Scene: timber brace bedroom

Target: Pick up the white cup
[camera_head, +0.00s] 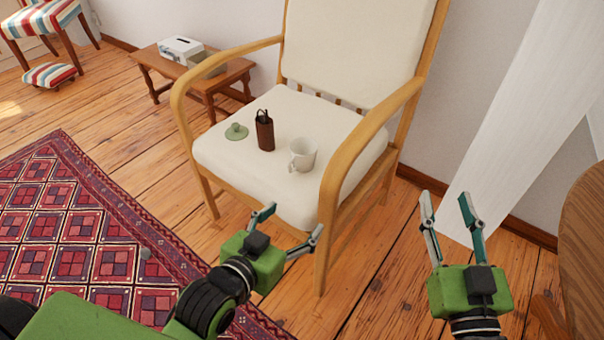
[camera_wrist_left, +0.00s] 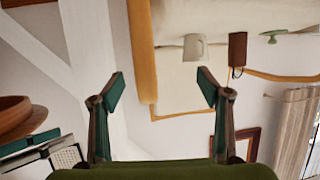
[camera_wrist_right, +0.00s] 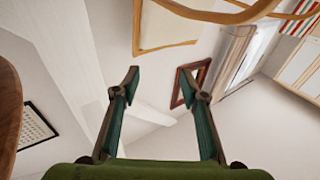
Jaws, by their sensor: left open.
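The white cup (camera_head: 303,154) stands upright on the cream seat cushion (camera_head: 330,135) of a wooden armchair, its handle toward the left. It also shows in the left wrist view (camera_wrist_left: 194,47), upside down near the top, beyond the fingertips. My left gripper (camera_head: 291,221) is open and empty in front of the chair's front edge, below and nearer than the cup. My right gripper (camera_head: 449,205) is open and empty to the right of the chair, well away from the cup.
A brown holder (camera_head: 264,132) and a green lid-like item (camera_head: 236,132) share the cushion, left of the cup. The chair's wooden armrest (camera_head: 352,160) runs close on the cup's right. A small side table (camera_head: 222,80) stands behind left. A round wooden table (camera_head: 582,240) is at far right.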

